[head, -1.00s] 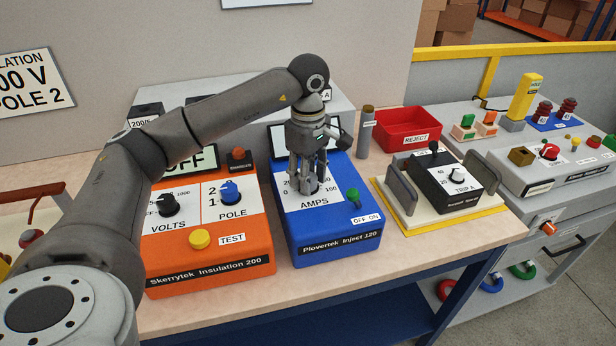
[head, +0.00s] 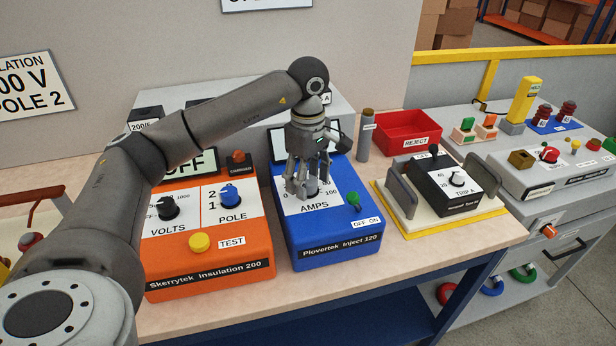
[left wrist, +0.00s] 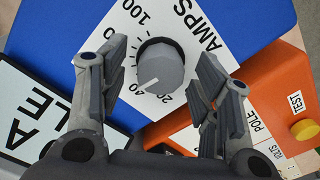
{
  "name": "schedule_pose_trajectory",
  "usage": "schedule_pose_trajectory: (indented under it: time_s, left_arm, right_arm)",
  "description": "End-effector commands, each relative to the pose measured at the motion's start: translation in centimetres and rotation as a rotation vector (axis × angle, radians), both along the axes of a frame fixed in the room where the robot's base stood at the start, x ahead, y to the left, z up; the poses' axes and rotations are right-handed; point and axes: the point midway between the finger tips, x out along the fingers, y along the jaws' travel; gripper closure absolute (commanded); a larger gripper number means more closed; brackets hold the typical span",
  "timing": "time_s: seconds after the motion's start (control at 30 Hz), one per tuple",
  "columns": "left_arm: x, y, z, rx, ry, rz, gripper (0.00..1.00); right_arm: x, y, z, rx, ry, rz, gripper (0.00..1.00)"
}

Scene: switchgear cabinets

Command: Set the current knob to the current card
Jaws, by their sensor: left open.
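The current knob (left wrist: 162,70) is a grey knob on the white AMPS dial of the blue Plovertek Inject 120 box (head: 337,243). In the left wrist view its white pointer line points toward the 40 mark. My left gripper (head: 308,192) is open above the dial. Its two fingers (left wrist: 160,95) stand apart on either side of the knob, with visible gaps. A white card (head: 265,4) on the wall is cut off at the top edge, so its text is unreadable. My right gripper is out of view.
The orange Skerrytek box (head: 205,268) stands close on the left. A black TRIP A unit (head: 447,187) sits in a holder on the right. A red reject tray (head: 405,130) is behind.

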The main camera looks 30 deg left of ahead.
Motion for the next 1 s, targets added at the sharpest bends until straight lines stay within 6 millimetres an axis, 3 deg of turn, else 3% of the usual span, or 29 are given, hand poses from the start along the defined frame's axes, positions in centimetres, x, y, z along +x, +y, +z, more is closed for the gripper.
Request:
schedule_pose_trajectory:
  time_s: [0.17,0.43,0.6,1.0]
  left_arm:
    - [0.1,0.0,1.7,0.0,-0.003,0.0,0.42]
    - [0.1,-0.1,7.9,-0.002,-0.006,-0.001,0.42]
    - [0.1,0.0,10.3,0.001,-0.004,0.001,0.42]
    - [0.0,0.0,12.0,0.0,-0.001,0.001,0.42]
  right_arm:
    - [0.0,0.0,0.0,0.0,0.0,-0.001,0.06]
    - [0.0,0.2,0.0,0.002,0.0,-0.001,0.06]
    - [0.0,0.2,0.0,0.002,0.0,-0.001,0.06]
    - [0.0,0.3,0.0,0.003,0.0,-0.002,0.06]
